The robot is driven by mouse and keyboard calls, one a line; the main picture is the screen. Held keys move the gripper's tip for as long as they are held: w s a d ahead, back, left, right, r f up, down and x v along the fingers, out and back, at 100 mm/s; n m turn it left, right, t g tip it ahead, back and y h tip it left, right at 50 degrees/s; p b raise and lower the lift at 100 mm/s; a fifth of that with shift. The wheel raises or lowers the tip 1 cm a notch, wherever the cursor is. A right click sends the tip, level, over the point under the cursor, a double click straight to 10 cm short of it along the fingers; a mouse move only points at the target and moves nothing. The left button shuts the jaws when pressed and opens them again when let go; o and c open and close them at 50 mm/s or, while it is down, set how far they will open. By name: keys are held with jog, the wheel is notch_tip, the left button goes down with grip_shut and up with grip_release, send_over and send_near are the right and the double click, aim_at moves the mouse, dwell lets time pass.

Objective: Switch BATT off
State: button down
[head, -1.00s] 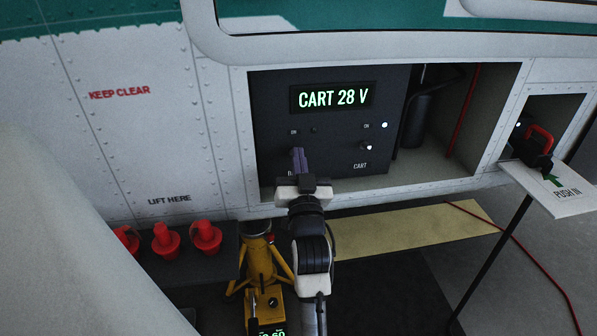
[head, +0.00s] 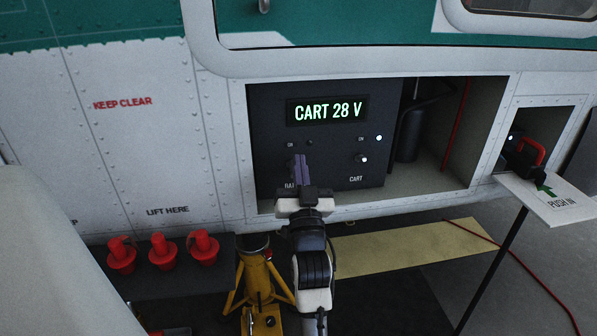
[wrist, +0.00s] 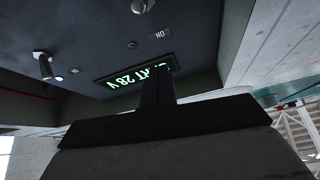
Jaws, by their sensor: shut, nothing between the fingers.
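The dark switch panel (head: 335,165) sits in an open bay of the white fuselage. The BATT label (head: 289,185) is partly covered by my gripper, and the BATT toggle (head: 291,165) is barely visible beside the fingers. The lamp by BATT's ON mark (head: 309,142) looks dark. My gripper (head: 298,158) is shut and empty, its fingertips in front of the BATT side; contact cannot be told. In the wrist view the panel appears upside down, with the shut fingers (wrist: 156,80) overlapping the display. A rounded tip (wrist: 138,6) at the top edge may be the BATT toggle.
The display (head: 327,111) reads CART 28 V. The CART toggle (head: 362,158) stands right of my gripper, below a lit lamp (head: 379,138). Red caps (head: 162,250), a yellow jack (head: 262,285) and a PUSH IN flap (head: 550,198) lie around the bay.

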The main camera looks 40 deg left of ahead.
jog(key=s+d+f+b, duration=0.3)
jog(key=s+d+f, duration=0.1)
jog(key=f, duration=0.3)
jog(key=shift+s+d+f, duration=0.15)
jog(key=shift+s+f, duration=0.05)
jog(key=shift+f, duration=0.2)
